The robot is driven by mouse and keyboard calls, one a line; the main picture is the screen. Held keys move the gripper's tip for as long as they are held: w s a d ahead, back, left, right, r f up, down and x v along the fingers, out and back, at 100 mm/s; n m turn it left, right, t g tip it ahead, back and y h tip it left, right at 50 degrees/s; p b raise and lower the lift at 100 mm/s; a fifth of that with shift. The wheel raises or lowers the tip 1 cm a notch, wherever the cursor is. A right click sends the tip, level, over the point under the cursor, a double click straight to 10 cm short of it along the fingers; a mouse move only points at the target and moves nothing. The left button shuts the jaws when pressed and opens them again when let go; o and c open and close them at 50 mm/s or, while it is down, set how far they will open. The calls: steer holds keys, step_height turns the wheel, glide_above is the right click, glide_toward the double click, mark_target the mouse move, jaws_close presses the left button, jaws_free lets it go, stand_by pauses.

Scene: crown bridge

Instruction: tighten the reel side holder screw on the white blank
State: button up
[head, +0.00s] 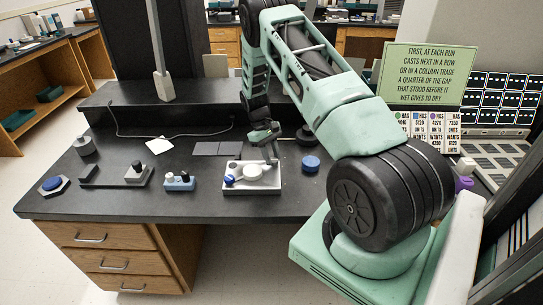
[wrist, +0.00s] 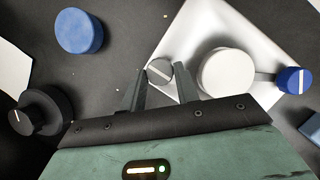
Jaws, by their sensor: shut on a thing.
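A white plate (head: 262,188), also in the wrist view (wrist: 195,28), lies on the black bench. On it sits a round white blank (wrist: 227,72), seen in the head view too (head: 252,171). A grey slotted screw head (wrist: 158,70) is at one side of the blank, and a blue screw head with a white slot (wrist: 295,80) is at the opposite side. My gripper (wrist: 160,76) is shut on the grey screw, its fingers at either side of the head. In the head view my gripper (head: 272,160) comes down at the plate's right part and hides the screw.
A blue round knob (head: 311,163) stands right of the plate, with a black dial (wrist: 40,112) near it. A small blue block with knobs (head: 179,182) stands to the left. Flat grey sheets (head: 205,148) lie behind. A green sign (head: 428,73) stands at the right.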

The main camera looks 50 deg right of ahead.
steer(key=o, duration=1)
steer(key=b+v, duration=0.2)
steer(key=v, duration=1.5)
steer(key=shift+a+r+b, duration=0.1)
steer(key=shift+r+b, duration=0.15)
steer(key=shift+b, duration=0.15)
